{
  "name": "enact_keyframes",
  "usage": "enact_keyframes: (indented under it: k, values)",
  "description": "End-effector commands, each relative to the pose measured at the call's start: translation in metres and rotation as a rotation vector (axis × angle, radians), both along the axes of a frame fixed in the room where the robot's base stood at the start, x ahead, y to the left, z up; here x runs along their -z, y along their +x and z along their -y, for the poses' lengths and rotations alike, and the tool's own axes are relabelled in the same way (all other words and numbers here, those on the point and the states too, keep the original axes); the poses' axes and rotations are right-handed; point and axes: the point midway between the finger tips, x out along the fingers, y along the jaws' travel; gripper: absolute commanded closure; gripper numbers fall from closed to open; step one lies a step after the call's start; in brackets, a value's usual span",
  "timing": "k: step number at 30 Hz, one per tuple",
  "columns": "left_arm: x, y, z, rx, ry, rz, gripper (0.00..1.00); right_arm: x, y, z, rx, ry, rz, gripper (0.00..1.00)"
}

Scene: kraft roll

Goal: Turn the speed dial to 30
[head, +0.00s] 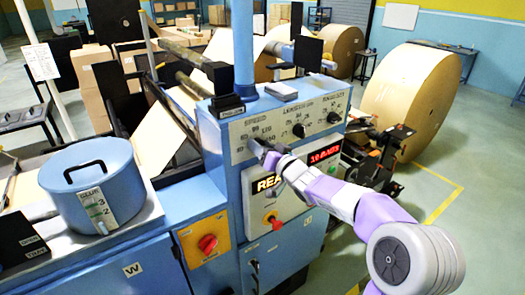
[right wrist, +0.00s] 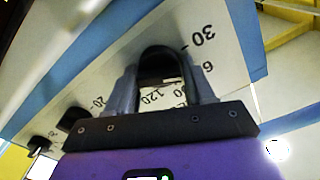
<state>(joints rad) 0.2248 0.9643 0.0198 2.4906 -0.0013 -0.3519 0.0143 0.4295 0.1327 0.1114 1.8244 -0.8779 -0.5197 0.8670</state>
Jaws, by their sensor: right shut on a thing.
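The speed dial (right wrist: 162,58) is a black knob on the pale panel, held between the two grey fingers of my right gripper (right wrist: 160,75) in the right wrist view. Printed numbers lie around it, among them 30 (right wrist: 203,37) and 120 (right wrist: 153,95). Which number its pointer faces cannot be told. In the head view my right gripper (head: 262,152) is at the SPEED scale on the left of the control panel (head: 285,120) and hides the dial. My left gripper is not in view.
A blue glue pot (head: 95,185) stands at left. Large kraft rolls (head: 410,100) are behind.

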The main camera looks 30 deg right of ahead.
Motion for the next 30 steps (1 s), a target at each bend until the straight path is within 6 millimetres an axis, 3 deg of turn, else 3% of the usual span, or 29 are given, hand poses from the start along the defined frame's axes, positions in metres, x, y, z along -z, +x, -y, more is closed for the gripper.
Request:
enact_keyframes:
  k: [15, 30]
  values:
    - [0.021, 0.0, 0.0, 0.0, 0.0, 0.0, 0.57, 0.0, 0.0, -0.002, 0.0, -0.364, 0.029, 0.78]
    - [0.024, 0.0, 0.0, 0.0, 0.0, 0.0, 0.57, 0.0, 0.0, -0.002, 0.0, -0.452, 0.034, 0.78]
